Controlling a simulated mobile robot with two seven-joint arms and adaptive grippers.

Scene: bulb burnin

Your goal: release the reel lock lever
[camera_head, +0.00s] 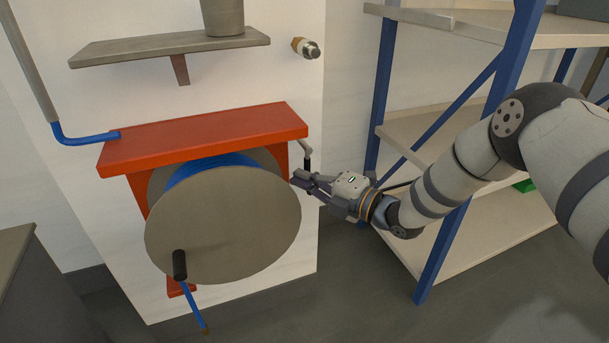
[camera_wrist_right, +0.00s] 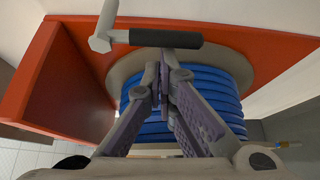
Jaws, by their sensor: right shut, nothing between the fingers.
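The reel lock lever (camera_head: 304,147) is a bent grey metal arm with a black grip, at the right end of the red reel bracket (camera_head: 205,137). In the right wrist view its black grip (camera_wrist_right: 166,38) lies level across the top, joined to the grey arm at the left. The hose reel (camera_head: 222,225) is a grey-brown disc with blue hose wound behind it. My right gripper (camera_head: 298,181) is shut and empty, its fingertips just below the grip. In the right wrist view the fingertips (camera_wrist_right: 160,72) are beside the grip; I cannot tell whether they touch. My left gripper is out of view.
A blue-post rack (camera_head: 436,250) stands close on the right, behind my right arm. A wall shelf (camera_head: 150,48) with a grey pot (camera_head: 222,15) is above the reel. A black crank handle (camera_head: 180,265) sticks out of the disc. A brass-and-grey fitting (camera_head: 305,47) is on the wall.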

